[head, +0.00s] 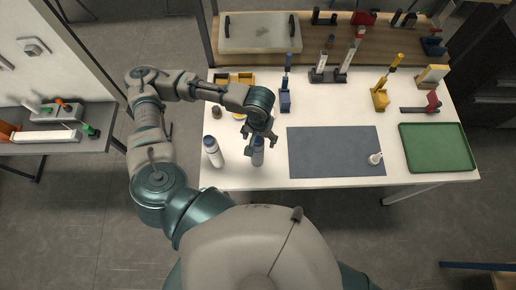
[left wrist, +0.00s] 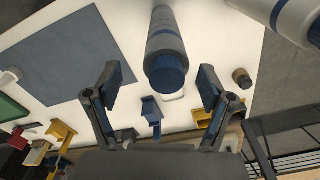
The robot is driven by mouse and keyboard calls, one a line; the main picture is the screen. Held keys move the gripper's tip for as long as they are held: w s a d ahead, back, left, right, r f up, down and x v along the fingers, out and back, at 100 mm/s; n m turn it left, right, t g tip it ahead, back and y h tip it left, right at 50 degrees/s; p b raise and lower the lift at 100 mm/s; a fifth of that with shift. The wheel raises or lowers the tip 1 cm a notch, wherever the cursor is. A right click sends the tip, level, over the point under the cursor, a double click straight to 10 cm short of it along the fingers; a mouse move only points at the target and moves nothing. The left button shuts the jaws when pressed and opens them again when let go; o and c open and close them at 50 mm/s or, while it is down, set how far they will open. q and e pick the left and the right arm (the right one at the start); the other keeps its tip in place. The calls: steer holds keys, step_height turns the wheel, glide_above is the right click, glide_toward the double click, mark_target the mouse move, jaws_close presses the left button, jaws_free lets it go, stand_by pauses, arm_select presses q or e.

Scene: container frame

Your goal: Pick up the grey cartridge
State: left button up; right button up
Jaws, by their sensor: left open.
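The grey cartridge (head: 258,158) stands on the white table near its front edge, its blue cap partly hidden under my left gripper. In the left wrist view the grey cartridge (left wrist: 165,45) has a blue cap end that lies between the two finger lines. My left gripper (head: 260,139) is open and empty, right at the cap in the head view. In the left wrist view the left gripper's fingers (left wrist: 160,85) are spread wide on both sides of the cap; I cannot tell whether they touch it. My right gripper is not in view.
A white cartridge (head: 213,152) stands close to the left. A dark grey mat (head: 334,166) with a small white item (head: 375,158) is to the right, then a green tray (head: 440,150).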

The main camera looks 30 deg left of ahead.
mark_target(257, 151)
arm_select(q)
steer(key=f, duration=0.4)
steer(key=shift+a, duration=0.2)
steer(key=shift+a+f, duration=0.1)
steer(key=shift+a, duration=0.25)
